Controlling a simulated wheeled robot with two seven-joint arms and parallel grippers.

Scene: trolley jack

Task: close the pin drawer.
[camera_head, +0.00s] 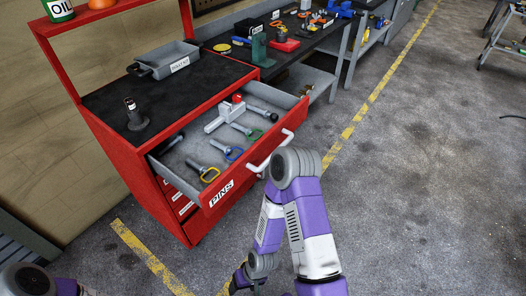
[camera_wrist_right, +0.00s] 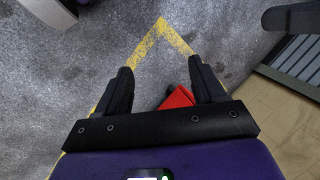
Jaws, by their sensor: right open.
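The pin drawer (camera_head: 258,165) of the red cabinet is pulled open, its front labelled PINS. Its pale bar handle (camera_head: 270,152) sits on the front. Inside lie several pins with coloured rings and a grey piece with a red knob (camera_head: 236,98). My right arm's elbow stands just beside the handle; contact cannot be told. My right gripper (camera_head: 238,286) hangs low at the bottom edge, apart from the drawer. In the right wrist view its fingers (camera_wrist_right: 160,68) are spread and empty above the floor, with a red corner showing behind. My left gripper is out of view.
The cabinet top (camera_head: 205,82) carries a grey tray (camera_head: 168,60) and a dark upright part (camera_head: 135,115). A workbench (camera_head: 310,42) with tools stands behind. Yellow floor lines (camera_head: 385,85) run past; the floor at right is mostly clear.

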